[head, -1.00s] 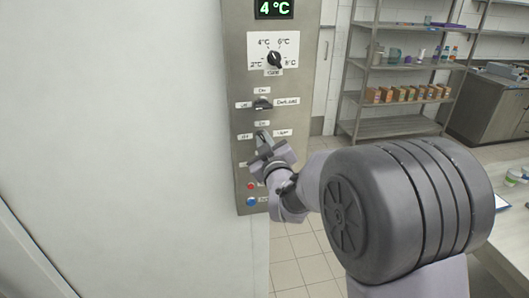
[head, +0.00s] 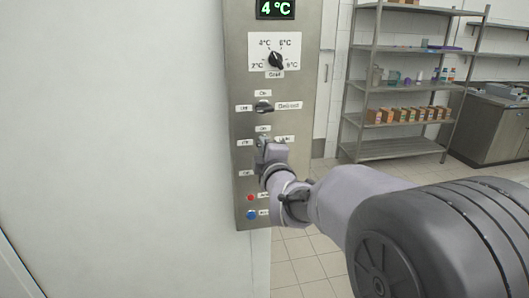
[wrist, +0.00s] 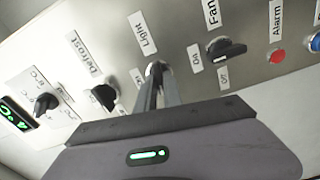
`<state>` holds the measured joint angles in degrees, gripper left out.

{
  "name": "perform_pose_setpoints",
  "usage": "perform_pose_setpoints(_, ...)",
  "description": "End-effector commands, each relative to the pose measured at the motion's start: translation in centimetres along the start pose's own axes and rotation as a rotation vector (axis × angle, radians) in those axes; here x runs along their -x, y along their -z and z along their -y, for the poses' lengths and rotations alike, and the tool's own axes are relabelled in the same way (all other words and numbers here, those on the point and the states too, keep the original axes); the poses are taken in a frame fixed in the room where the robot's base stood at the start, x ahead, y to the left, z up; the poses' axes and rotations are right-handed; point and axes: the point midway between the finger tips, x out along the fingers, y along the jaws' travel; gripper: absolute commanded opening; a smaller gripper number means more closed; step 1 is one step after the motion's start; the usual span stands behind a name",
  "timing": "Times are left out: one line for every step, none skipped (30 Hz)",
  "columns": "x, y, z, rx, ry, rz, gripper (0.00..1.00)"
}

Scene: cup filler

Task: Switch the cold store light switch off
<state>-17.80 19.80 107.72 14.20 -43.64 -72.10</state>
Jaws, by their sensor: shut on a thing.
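The light switch (wrist: 154,68) is a small dark rotary knob on the grey control panel (head: 238,206), beside the label "Light" in the wrist view. My gripper (wrist: 158,80) is shut on this switch, its two narrow fingers on either side of the knob. In the head view my gripper (head: 264,145) covers most of the switch, just under the Defrost knob (head: 264,106). The fingers hide part of the knob, so I cannot tell clearly which way it points.
The Fan knob (wrist: 226,49) is close beside my fingers. A red Alarm button (head: 250,198) and a blue button (head: 251,213) lie below. The temperature dial (head: 276,60) and a 4 °C display (head: 275,9) are above. Shelves (head: 405,85) stand behind on the right.

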Motion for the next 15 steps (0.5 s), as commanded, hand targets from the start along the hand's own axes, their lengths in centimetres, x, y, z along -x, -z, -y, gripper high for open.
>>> perform_pose_setpoints(0.00,0.01,0.12,0.024,-0.001,-0.001,0.00)
perform_pose_setpoints(0.00,0.01,0.12,0.041,-0.001,-0.001,0.00)
perform_pose_setpoints(0.00,0.01,0.12,0.060,0.000,0.000,0.00)
perform_pose_setpoints(0.00,0.01,0.12,0.075,0.000,0.000,0.00)
perform_pose_setpoints(0.00,0.01,0.12,0.086,0.000,0.000,0.00)
perform_pose_setpoints(0.01,0.01,0.11,0.102,0.000,0.000,0.00)
perform_pose_setpoints(0.01,0.00,0.11,0.112,0.000,0.000,0.00)
perform_pose_setpoints(0.01,0.01,0.10,0.121,0.000,0.000,0.00)
perform_pose_setpoints(0.00,0.01,0.09,0.133,0.000,0.000,0.00)
perform_pose_setpoints(0.00,0.01,0.09,0.139,0.000,0.000,0.00)
perform_pose_setpoints(0.00,0.01,0.08,0.146,0.000,0.000,0.00)
perform_pose_setpoints(0.00,0.01,0.07,0.153,0.000,0.000,0.00)
perform_pose_setpoints(0.00,0.01,0.06,0.158,0.000,0.000,0.00)
perform_pose_setpoints(0.00,0.01,0.06,0.161,-0.001,0.000,0.00)
perform_pose_setpoints(0.00,0.01,0.05,0.165,-0.001,0.000,0.00)
